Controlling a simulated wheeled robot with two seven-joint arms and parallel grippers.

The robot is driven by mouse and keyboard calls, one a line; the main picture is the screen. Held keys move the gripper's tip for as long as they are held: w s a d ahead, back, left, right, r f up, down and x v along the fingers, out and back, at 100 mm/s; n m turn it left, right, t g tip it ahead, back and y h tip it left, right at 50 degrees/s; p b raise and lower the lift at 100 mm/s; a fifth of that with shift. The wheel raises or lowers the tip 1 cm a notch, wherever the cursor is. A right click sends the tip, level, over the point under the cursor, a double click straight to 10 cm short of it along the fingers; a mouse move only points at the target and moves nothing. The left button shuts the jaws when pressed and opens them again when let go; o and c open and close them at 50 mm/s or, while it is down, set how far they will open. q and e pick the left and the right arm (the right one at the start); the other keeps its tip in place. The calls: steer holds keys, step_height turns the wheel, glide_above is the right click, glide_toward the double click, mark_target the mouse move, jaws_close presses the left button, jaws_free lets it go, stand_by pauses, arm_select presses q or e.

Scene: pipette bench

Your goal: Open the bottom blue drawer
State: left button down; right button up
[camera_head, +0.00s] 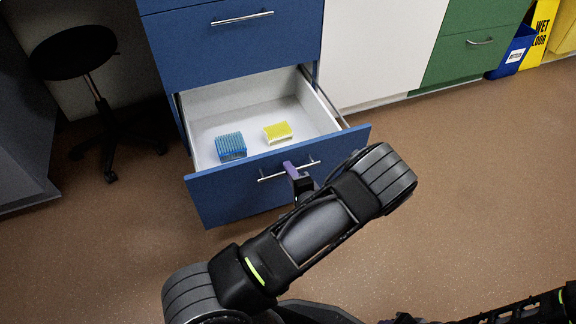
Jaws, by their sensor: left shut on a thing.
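The bottom blue drawer (235,199) is pulled far out of the blue cabinet, with its white inside showing. Its metal bar handle (271,178) runs across the front. My left gripper (291,170) is at the handle and shut on it. My left arm comes in from below and partly hides the right side of the drawer front. In the drawer lie a blue tip rack (230,147) and a small yellow-topped box (278,132). My right gripper cannot be made out.
Another blue drawer (235,45) above is closed. A black stool (75,55) stands at left. A green cabinet (470,50), a blue bin (513,52) and a yellow wet-floor sign (540,32) are at back right.

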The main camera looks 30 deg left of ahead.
arm_select(q)
steer(key=shift+s+d, duration=0.1)
steer(key=shift+d, duration=0.05)
steer(key=c, duration=1.5)
jaws_free()
steer(key=shift+d, duration=0.1)
steer(key=p+v, duration=0.2)
steer(key=v, duration=0.5)
steer(key=shift+s+d, duration=0.2)
steer(key=shift+s, duration=0.05)
